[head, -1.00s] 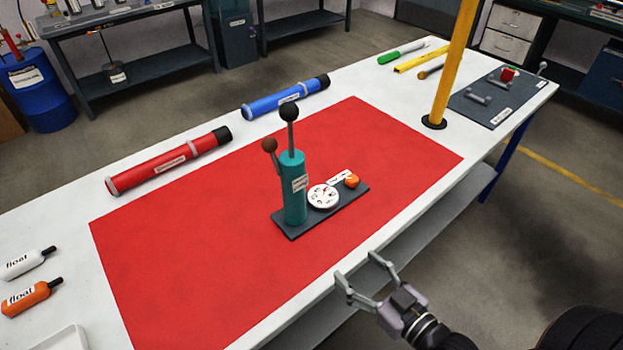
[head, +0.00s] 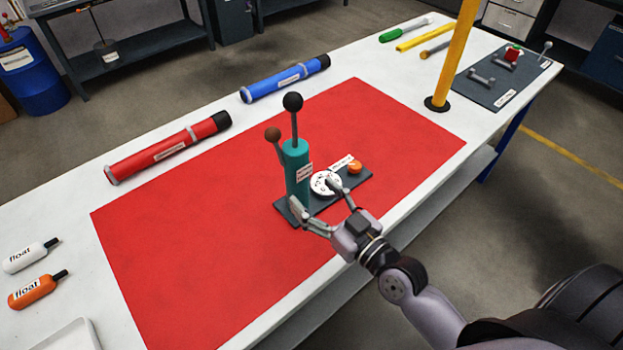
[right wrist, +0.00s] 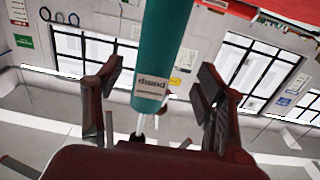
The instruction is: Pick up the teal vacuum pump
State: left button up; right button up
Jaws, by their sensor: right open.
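The teal vacuum pump (head: 297,172) stands upright on a dark base plate (head: 319,205) on the red mat (head: 210,245). It has a black ball on its top rod and a brown ball on a side lever. A white dial (head: 320,184) and an orange knob (head: 355,167) sit on the same plate. My right gripper (head: 312,196) is open at the near side of the pump, its fingers in front of the base and dial. In the right wrist view the labelled pump cylinder (right wrist: 163,55) shows between the spread fingers, not gripped. My left gripper is not in view.
A red tube (head: 168,147) and a blue tube (head: 285,78) lie behind the mat. A yellow post (head: 455,55) rises on the right. Two float bottles (head: 34,290) and a white tray (head: 65,338) are at the left. Most of the mat is clear.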

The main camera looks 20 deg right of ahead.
aim_at(305, 185)
jog(key=shift+d+f+p+x, duration=0.15)
jog(key=shift+p+x, duration=0.15)
jog(key=shift+x, duration=1.5)
jog(key=shift+d+f+p+x, duration=0.15)
jog(key=shift+p+x, duration=0.1)
jog(key=shift+x, duration=1.5)
jog(key=shift+a, duration=0.1)
grip_shut()
jog(key=shift+w+r, duration=0.1)
jog(key=shift+r, duration=0.05)
